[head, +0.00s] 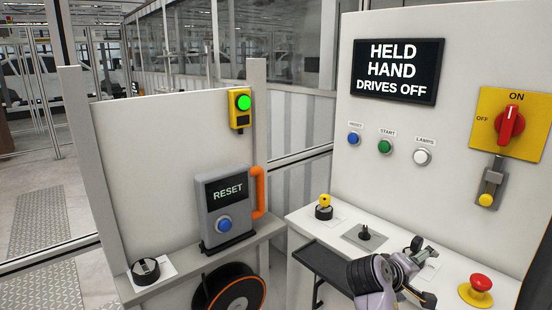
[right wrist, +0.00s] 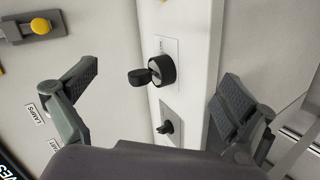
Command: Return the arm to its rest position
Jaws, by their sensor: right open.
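My right gripper (head: 420,274) is at the lower right of the head view, over the white console ledge (head: 456,262). In the right wrist view the right gripper (right wrist: 160,92) has its two fingers spread wide apart, with nothing held between them. Beyond the gap is a black round selector (right wrist: 162,72) on a white label plate. A small black knob on a grey plate (right wrist: 168,128) is below it in that view. In the head view my arm partly hides this part of the ledge. My left arm and gripper are out of view.
A red mushroom button (head: 480,283) is right of my gripper. A yellow-topped switch (head: 324,204) and a small knob on a grey plate (head: 364,234) are left of it. The upright panel carries a red rotary switch (head: 509,124). A RESET box (head: 228,205) stands farther left.

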